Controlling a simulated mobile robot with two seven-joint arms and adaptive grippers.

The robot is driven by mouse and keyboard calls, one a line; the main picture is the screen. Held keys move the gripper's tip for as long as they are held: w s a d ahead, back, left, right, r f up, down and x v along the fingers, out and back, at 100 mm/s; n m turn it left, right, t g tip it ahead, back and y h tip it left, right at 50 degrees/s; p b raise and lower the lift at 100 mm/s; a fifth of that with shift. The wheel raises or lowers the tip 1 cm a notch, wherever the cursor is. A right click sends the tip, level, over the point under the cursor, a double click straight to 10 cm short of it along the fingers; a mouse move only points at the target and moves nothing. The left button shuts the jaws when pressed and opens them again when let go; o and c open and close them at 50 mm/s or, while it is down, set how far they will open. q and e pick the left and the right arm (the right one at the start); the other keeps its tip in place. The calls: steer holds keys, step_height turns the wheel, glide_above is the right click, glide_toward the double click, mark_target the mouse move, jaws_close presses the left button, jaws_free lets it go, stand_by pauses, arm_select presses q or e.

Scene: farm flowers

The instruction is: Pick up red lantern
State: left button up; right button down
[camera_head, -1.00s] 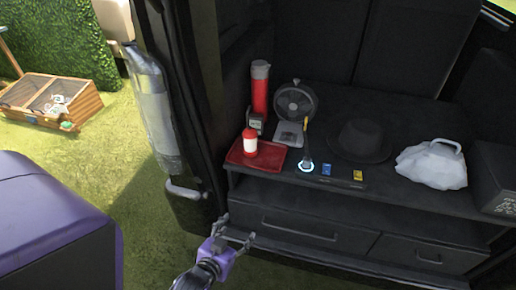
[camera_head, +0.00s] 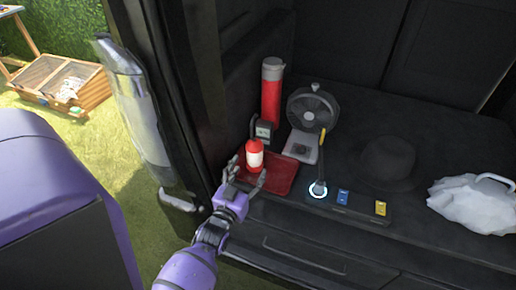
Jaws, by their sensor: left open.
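The red lantern (camera_head: 254,155), a small red cylinder with a white band, stands upright at the left end of the red tray (camera_head: 284,178) on the dark shelf of the vehicle. My left gripper (camera_head: 246,177) is open at the front of the lantern, with one finger to its left and one at its lower right. The lantern's base is partly hidden by the gripper, and I cannot tell whether the fingers touch it. My right gripper is not in view.
A tall red cylinder (camera_head: 271,92), a small dark box (camera_head: 264,130) and a fan (camera_head: 313,109) stand behind the tray. A black hat (camera_head: 387,160) and a white bag (camera_head: 478,203) lie to the right. The dark door frame (camera_head: 180,90) rises at the left.

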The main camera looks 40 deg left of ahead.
mark_target(252, 161)
arm_select(q)
steer(key=shift+r+x, duration=0.2)
steer(key=shift+x, duration=0.6)
steer(key=x, duration=0.5)
steer(key=shift+w+a, duration=0.15)
steer(key=shift+a, duration=0.1)
steer(key=c, duration=1.4)
steer(key=shift+c, duration=0.6)
steer(key=shift+r+p, duration=0.15)
steer(key=shift+p, duration=0.15)
